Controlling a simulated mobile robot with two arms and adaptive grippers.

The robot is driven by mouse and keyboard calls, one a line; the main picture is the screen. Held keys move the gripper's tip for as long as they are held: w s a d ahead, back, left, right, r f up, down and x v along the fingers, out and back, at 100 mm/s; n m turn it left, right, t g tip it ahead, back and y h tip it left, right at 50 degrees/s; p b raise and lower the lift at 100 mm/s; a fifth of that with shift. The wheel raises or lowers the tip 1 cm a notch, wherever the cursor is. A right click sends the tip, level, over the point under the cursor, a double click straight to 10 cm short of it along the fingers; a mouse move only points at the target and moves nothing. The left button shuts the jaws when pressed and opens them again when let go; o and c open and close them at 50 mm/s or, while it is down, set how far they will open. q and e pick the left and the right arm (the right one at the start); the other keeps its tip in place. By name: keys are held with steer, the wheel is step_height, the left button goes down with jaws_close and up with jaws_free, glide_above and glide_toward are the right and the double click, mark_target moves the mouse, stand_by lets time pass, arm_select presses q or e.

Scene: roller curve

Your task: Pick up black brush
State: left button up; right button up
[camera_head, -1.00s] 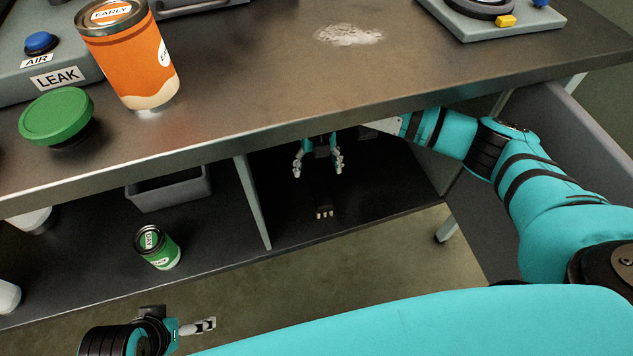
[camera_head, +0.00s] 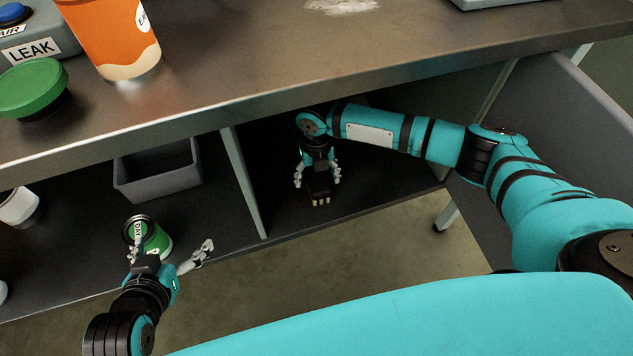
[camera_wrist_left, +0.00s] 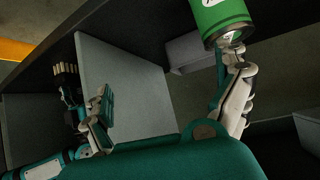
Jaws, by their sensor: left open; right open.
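The black brush (camera_head: 320,186) lies on the lower shelf in the right compartment, its pale bristle tufts toward the shelf's front edge. My right gripper (camera_head: 318,178) is open above it, with one finger on each side of the brush; contact cannot be told. The back of the brush is hidden under the gripper. The pale tufts also show at the left of the left wrist view (camera_wrist_left: 65,69). My left gripper (camera_head: 172,249) is open and empty at the shelf's front edge, with one finger close in front of a green can (camera_head: 154,241).
The worktop (camera_head: 250,62) overhangs the shelf, and an upright divider (camera_head: 243,185) stands left of the brush. A grey bin (camera_head: 158,178) stands behind the green can. An orange can (camera_head: 115,38) and a green lid (camera_head: 32,85) are on the worktop.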

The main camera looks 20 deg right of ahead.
mark_target(316, 174)
steer(key=shift+f, duration=0.65)
arm_select(q)
steer(key=shift+w+d+r+t, duration=0.35)
steer(key=shift+w+r+t, duration=0.25)
steer(key=shift+w+r, duration=0.15)
arm_select(e)
steer(key=c, duration=1.3)
steer(key=shift+c, duration=0.2)
steer(key=shift+r, duration=0.25)
step_height(316, 174, up, 4)
steer(key=shift+r+p, duration=0.25)
steer(key=shift+p, duration=0.6)
step_height(316, 174, up, 4)
steer(key=shift+r+p, duration=0.1)
steer(key=shift+p, duration=0.55)
steer(key=shift+r, duration=0.5)
arm_select(q)
steer(key=s+a+f+g, duration=0.2)
steer(key=s+f+g, duration=0.1)
steer(key=s, duration=0.3)
steer(key=s+a+f+g+y, duration=0.1)
steer(key=s+a+f+g, duration=0.1)
steer(key=s, duration=0.4)
steer(key=f+g, duration=0.1)
steer(key=g, duration=0.1)
steer(key=shift+s+a+g+y, duration=0.15)
steer(key=shift+s+g+y, duration=0.15)
steer(key=shift+g, duration=0.1)
